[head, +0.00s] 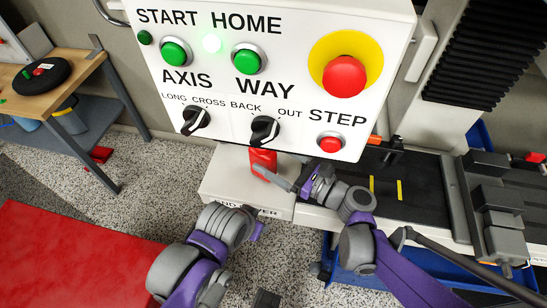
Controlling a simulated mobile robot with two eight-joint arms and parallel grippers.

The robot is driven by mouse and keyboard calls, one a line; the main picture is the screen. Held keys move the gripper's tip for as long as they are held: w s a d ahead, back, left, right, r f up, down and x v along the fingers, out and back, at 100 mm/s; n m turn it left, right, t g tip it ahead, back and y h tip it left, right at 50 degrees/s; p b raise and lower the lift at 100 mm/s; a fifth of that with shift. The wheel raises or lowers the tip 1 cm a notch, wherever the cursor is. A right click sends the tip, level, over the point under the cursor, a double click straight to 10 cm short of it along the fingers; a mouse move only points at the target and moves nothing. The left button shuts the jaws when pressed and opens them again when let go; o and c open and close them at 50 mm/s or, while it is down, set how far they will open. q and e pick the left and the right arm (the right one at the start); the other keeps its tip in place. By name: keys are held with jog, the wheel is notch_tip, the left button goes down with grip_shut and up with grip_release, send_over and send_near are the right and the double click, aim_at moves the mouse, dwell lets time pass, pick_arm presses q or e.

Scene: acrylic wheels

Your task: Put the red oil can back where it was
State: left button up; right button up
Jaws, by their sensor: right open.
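The red oil can (262,158) stands at the far end of a pale box-like ledge (228,180) under the control panel. The panel's lower edge hides its top. My right gripper (281,178) is open, just right of and in front of the can. One grey finger crosses in front of the can's lower part in the picture. I cannot tell whether it touches the can. My left arm comes in from the bottom, left of centre, and its gripper fingers do not show.
The white control panel (180,92) with buttons and knobs overhangs the ledge. A dark machine bed (425,185) with yellow marks lies to the right, above a blue tray (365,278). A wooden workbench (72,70) stands at left. A red mat (70,255) covers the lower-left floor.

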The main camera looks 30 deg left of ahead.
jog(key=d, duration=0.4)
jog(key=s+d, duration=0.1)
jog(key=d, duration=0.3)
jog(key=s+d, duration=0.1)
jog(key=d, duration=0.3)
jog(key=shift+b, duration=0.4)
